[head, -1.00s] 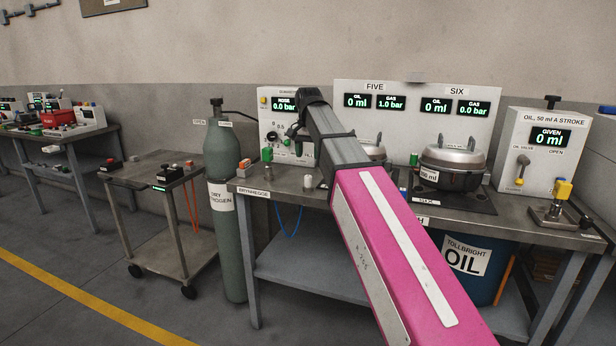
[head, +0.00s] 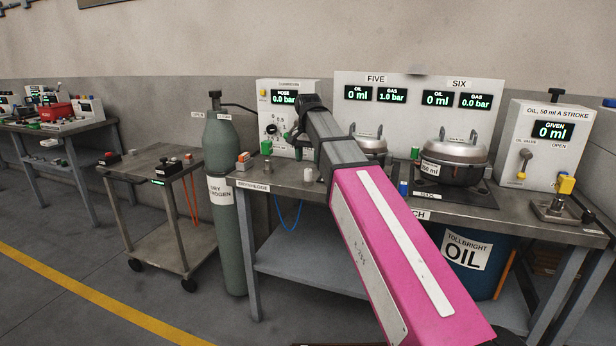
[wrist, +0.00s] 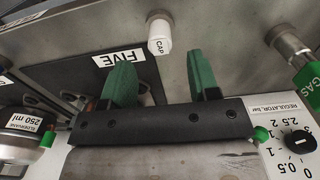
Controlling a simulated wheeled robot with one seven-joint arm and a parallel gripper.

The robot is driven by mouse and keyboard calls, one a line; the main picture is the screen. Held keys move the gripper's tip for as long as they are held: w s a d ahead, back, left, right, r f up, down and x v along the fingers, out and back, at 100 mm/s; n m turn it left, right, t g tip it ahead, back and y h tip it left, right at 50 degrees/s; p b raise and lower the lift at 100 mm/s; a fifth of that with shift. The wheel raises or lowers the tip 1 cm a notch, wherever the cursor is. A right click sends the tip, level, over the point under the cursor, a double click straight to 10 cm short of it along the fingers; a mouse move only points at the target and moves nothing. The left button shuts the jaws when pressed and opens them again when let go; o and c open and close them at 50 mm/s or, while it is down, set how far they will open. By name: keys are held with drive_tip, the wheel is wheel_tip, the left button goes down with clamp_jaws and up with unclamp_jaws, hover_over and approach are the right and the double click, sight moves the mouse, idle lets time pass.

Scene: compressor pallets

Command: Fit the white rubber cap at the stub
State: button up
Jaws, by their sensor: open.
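The white rubber cap (head: 308,174), marked CAP, stands on the bench top left of my arm. In the wrist view the cap (wrist: 159,46) is just beyond the gap between my fingertips, with clear space around it. My gripper (wrist: 160,63) has two green fingers, spread open with nothing between them. The compressor at FIVE (head: 371,143) is partly behind my arm. It shows at the left edge of the wrist view (wrist: 22,125). I cannot make out the stub clearly.
The compressor at SIX (head: 455,160) stands to the right on the bench (head: 270,178). The regulator box (head: 283,108) is behind the cap. A green gas fitting (wrist: 308,78) is right of the fingers in the wrist view. A grey-green cylinder (head: 225,200) stands left of the bench.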

sight(308, 170)
drive_tip(key=shift+f, duration=2.1)
clamp_jaws()
drive_tip(key=shift+r, duration=0.15)
drive_tip(key=shift+r, duration=2.85)
